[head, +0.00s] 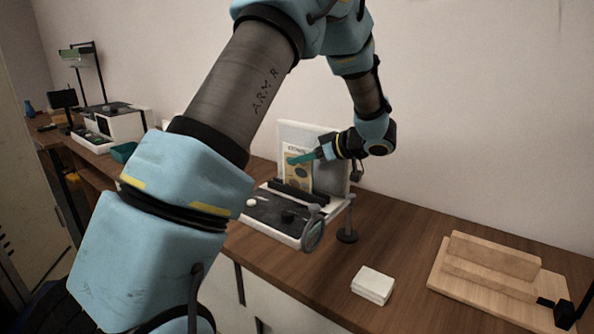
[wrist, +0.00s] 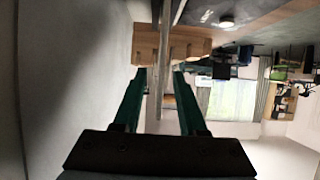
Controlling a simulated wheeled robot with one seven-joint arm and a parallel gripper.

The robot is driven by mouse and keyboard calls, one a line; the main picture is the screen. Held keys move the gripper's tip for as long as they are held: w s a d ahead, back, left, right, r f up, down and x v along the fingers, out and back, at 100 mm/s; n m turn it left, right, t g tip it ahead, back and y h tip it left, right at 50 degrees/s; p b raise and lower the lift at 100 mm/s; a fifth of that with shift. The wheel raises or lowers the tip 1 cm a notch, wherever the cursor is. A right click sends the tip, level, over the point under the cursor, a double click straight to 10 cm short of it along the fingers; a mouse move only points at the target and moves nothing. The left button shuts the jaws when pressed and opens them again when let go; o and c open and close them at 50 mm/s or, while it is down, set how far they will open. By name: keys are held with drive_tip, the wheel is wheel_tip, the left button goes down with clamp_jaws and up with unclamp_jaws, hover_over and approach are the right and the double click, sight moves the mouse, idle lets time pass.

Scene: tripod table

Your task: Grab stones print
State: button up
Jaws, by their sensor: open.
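The stones print (head: 292,177) is a beige card with dark lettering and dark shapes. It stands upright on a display stand (head: 335,188), against its white back panel. My gripper (head: 298,159) reaches in from the right, its teal fingers at the print's upper part and covering some of it. In the wrist view my gripper (wrist: 159,73) is open, with a finger on each side of a thin grey upright strip (wrist: 166,50). This strip looks like a sheet or panel seen edge-on; I cannot tell which. I cannot tell whether the fingers touch it.
A round magnifier (head: 313,233) on a stand is in front of the display. A white block (head: 373,284) and a wooden stepped board (head: 490,268) lie to the right on the brown table (head: 410,240). The wall is close behind. Other equipment (head: 105,122) stands far left.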

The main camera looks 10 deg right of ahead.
drive_tip(key=shift+x, duration=0.95)
clamp_jaws()
